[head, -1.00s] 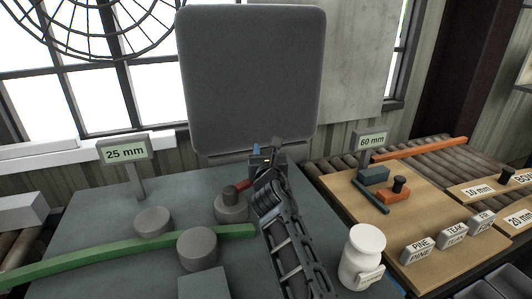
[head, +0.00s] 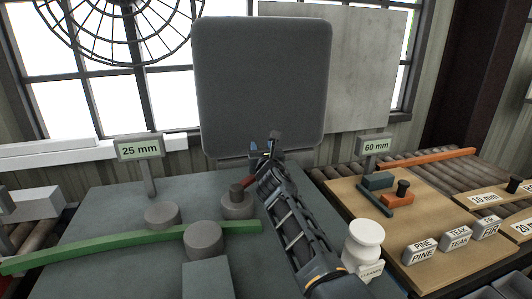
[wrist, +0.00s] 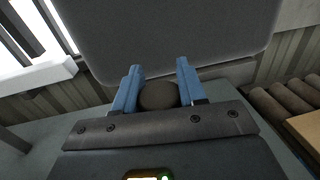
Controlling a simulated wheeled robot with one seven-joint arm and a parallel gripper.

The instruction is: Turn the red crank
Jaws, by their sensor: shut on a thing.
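The red crank (head: 249,181) shows as a short red arm at a grey round hub with a dark top (head: 238,203) on the grey bench. Its outer part is mostly hidden behind my gripper (head: 269,153). In the wrist view a dark round knob (wrist: 158,95) sits between the two blue fingers of my gripper (wrist: 158,78), which is shut on it. A green strip (head: 130,247) runs past grey round posts (head: 203,240) on the bench, slightly bent. A 25 mm sign (head: 140,149) stands behind it.
A large dark upright panel (head: 262,85) stands close behind my gripper. A white jar (head: 364,243) stands right of my arm. The wooden board (head: 400,245) at right holds label blocks, an orange piece and a 60 mm sign (head: 376,146).

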